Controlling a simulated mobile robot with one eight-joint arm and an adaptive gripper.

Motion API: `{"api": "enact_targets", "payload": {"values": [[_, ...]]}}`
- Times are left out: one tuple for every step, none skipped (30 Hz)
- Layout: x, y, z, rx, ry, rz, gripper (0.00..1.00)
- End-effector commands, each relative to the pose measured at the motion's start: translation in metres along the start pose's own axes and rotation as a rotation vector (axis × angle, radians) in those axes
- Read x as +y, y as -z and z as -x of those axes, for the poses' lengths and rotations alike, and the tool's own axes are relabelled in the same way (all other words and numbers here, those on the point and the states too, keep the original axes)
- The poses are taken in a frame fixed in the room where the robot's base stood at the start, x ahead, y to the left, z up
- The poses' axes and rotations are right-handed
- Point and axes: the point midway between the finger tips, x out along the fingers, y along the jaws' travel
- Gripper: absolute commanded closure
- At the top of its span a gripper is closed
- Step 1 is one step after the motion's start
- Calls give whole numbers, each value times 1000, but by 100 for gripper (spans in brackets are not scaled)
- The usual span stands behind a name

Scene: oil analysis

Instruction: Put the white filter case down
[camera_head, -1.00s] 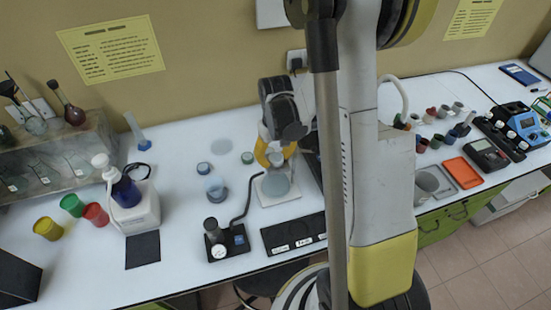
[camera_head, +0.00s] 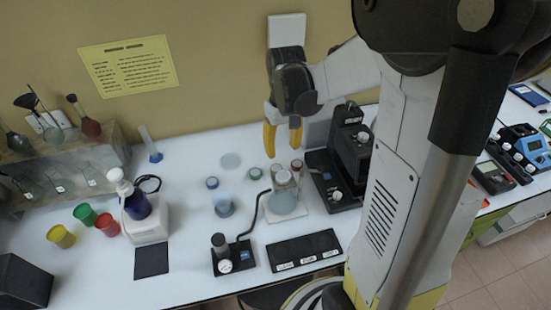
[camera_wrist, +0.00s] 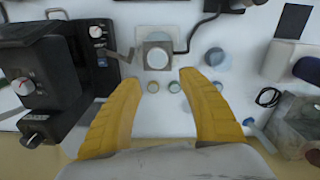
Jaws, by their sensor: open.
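My gripper (camera_head: 283,140) is open and empty, raised above the back of the white bench near the wall. In the wrist view its two yellow fingers (camera_wrist: 160,95) are spread wide apart.
A flask with a pale top (camera_head: 283,202) stands on a white square plate just in front. A black microscope-like instrument (camera_head: 350,155) stands close on the right. A blue-tinted beaker (camera_head: 222,205) and a small blue-lidded jar (camera_head: 212,183) are on the left.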

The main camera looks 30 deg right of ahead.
Motion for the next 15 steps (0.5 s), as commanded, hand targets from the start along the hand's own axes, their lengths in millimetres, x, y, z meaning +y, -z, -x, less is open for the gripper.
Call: {"api": "enact_targets", "payload": {"values": [[-8, -6, 10, 23, -4, 7, 52], [-13, -9, 17, 43, -7, 11, 52], [-21, -14, 27, 74, -12, 15, 52], [-28, -19, 36, 102, -15, 20, 52], [-35, -24, 44, 132, -18, 25, 52], [-45, -32, 54, 173, -21, 30, 52], [-52, -39, 62, 205, -22, 35, 52], [-58, -45, 69, 237, -23, 39, 52], [-67, -53, 76, 281, -22, 44, 52], [-73, -60, 82, 312, -20, 50, 52], [-79, -66, 86, 344, -18, 52, 52], [-86, -75, 91, 384, -14, 58, 52], [-91, -81, 94, 413, -11, 61, 52], [-96, -87, 97, 441, -6, 65, 52], [-101, -94, 99, 474, -1, 68, 52]]}}
